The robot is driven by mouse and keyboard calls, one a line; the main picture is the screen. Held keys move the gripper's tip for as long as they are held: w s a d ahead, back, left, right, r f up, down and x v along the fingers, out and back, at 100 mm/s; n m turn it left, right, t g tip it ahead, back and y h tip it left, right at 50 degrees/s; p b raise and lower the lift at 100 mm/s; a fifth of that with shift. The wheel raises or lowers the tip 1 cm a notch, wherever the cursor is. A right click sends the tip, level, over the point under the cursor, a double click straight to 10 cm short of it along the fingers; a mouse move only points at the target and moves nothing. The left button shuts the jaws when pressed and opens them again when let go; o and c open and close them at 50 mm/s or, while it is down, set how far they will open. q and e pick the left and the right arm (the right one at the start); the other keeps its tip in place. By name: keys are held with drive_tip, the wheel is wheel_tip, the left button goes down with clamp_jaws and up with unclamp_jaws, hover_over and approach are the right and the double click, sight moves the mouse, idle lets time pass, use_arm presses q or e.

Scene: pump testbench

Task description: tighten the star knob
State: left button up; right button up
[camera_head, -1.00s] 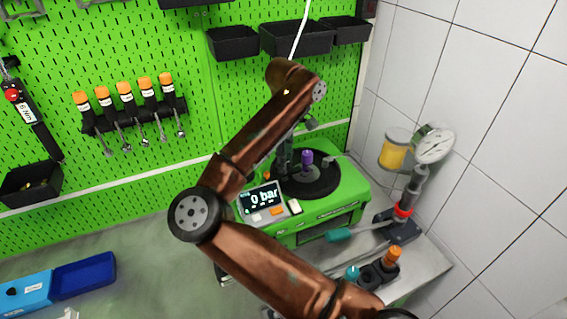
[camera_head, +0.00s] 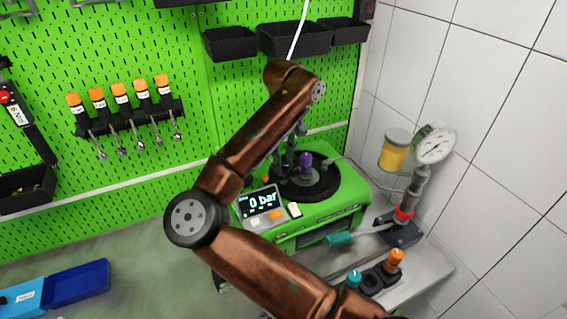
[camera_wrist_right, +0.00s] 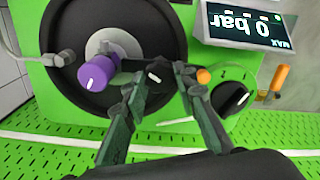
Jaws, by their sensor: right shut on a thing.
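The star knob (camera_wrist_right: 153,76) looks dark with a short white mark, in front of the black disc in the right wrist view. My right gripper (camera_wrist_right: 158,83) is shut on it, with one finger on each side. Its outline is hard to separate from the disc and fingers. In the head view my right gripper (camera_head: 285,155) is over the green pump testbench (camera_head: 345,195), left of the purple knob (camera_head: 306,160), and the star knob cannot be made out. The purple knob also shows left of the fingers in the wrist view (camera_wrist_right: 97,73). My left gripper is out of view.
The display (camera_head: 262,199) reads 0 bar. A pressure gauge (camera_head: 434,143) and yellow-filled container (camera_head: 396,150) stand to the right. A teal-handled lever (camera_head: 340,238) is in front. Another black knob (camera_wrist_right: 230,97) is close to the right finger. The green pegboard (camera_head: 240,110) is behind.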

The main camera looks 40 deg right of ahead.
sight(283, 165)
drive_tip(key=shift+w+r, duration=0.1)
drive_tip(key=shift+r, duration=0.1)
drive_tip(key=o, duration=1.1)
drive_tip(key=shift+f, duration=0.15)
wheel_tip(283, 165, up, 12)
